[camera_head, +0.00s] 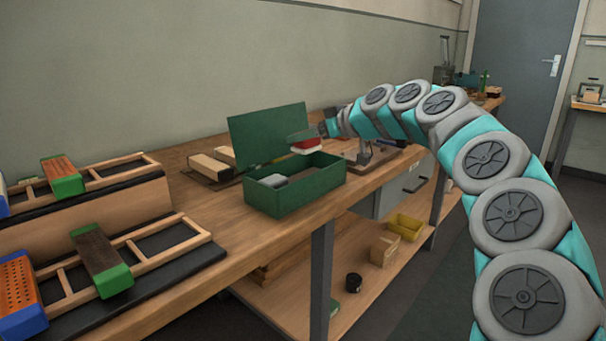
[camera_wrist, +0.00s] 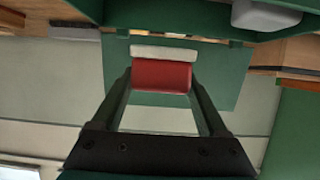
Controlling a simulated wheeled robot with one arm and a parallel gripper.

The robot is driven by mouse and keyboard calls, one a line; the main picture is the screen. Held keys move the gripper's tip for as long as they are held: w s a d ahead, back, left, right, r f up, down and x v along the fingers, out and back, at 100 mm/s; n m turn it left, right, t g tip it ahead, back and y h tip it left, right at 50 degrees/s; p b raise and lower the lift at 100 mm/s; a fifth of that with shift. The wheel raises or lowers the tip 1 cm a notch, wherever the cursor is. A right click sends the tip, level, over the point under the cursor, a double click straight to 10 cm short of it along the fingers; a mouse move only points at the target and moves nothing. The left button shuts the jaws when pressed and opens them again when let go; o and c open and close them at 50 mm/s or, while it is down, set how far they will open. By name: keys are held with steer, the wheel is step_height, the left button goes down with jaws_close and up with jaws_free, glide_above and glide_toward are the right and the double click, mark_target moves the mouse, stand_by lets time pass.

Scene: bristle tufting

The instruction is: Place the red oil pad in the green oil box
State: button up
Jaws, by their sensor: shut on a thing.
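The green oil box (camera_head: 318,183) stands on the workbench with its lid (camera_head: 265,130) raised at the back. A grey-white block (camera_head: 273,181) lies inside at the left; it also shows at the top of the wrist view (camera_wrist: 266,14). The red oil pad (camera_head: 306,147), red with a white layer, is held above the right rear part of the box. In the wrist view the red oil pad (camera_wrist: 161,76) sits between the two fingers of my gripper (camera_wrist: 161,88), which is shut on it. The box floor is mostly hidden in the head view.
Wooden racks (camera_head: 150,240) holding brushes with green and blue ends stand at the left. A small stand (camera_head: 365,153) is to the right of the box. A yellow bin (camera_head: 406,227) is on the lower shelf.

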steer(key=shift+f+p, duration=0.35)
steer(key=shift+f, duration=3.65)
steer(key=shift+f+b, duration=0.5)
steer(key=shift+b, duration=0.15)
